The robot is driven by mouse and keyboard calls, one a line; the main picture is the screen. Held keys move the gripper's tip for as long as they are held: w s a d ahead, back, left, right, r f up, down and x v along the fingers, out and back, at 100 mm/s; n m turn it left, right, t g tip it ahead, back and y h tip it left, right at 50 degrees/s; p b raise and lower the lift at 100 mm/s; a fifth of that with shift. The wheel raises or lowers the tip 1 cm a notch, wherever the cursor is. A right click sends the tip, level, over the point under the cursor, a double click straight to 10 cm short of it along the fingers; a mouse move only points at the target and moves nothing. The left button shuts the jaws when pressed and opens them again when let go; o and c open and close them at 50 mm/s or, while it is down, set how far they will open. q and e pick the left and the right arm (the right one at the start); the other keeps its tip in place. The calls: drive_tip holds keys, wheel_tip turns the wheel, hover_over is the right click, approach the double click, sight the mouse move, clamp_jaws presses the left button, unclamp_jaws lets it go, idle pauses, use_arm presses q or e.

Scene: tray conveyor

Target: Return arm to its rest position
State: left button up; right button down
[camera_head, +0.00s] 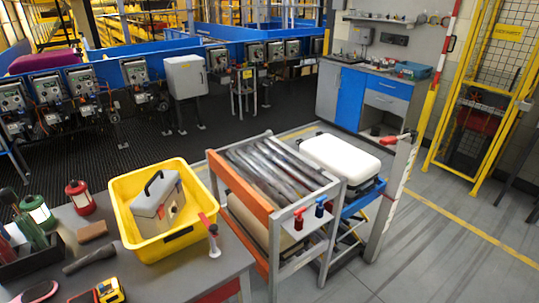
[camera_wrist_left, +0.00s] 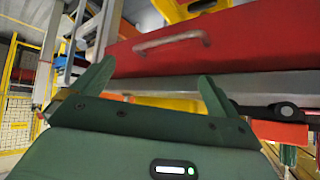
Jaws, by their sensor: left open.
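My left gripper (camera_wrist_left: 157,70) shows in the left wrist view with its two green fingers spread apart. Nothing is between them. Beyond the fingertips is a red drawer-like front (camera_wrist_left: 240,40) with a metal handle (camera_wrist_left: 172,41); whether a finger touches it I cannot tell. In the head view I cannot make out the left gripper or its arm. My right gripper is in neither view.
A grey table (camera_head: 186,281) holds a yellow bin (camera_head: 130,232) with a grey toolbox (camera_head: 157,205) inside, lanterns and hand tools. Floor at the right (camera_head: 440,260) is clear.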

use_arm(q)
drive_tip(key=s+d+f+m+g+b, duration=0.1)
drive_tip(key=s+f+g, duration=0.3)
drive_tip(key=s+f, duration=0.7)
drive_tip(key=s+d+f+m+g+b, duration=0.1)
drive_tip(key=s+d+f+g, duration=0.2)
drive_tip(key=s+f, duration=0.9)
drive_tip(key=s, duration=0.7)
drive_tip(key=shift+s+f+g, duration=0.15)
drive_tip(key=shift+f+g, duration=0.15)
drive_tip(key=shift+g, duration=0.1)
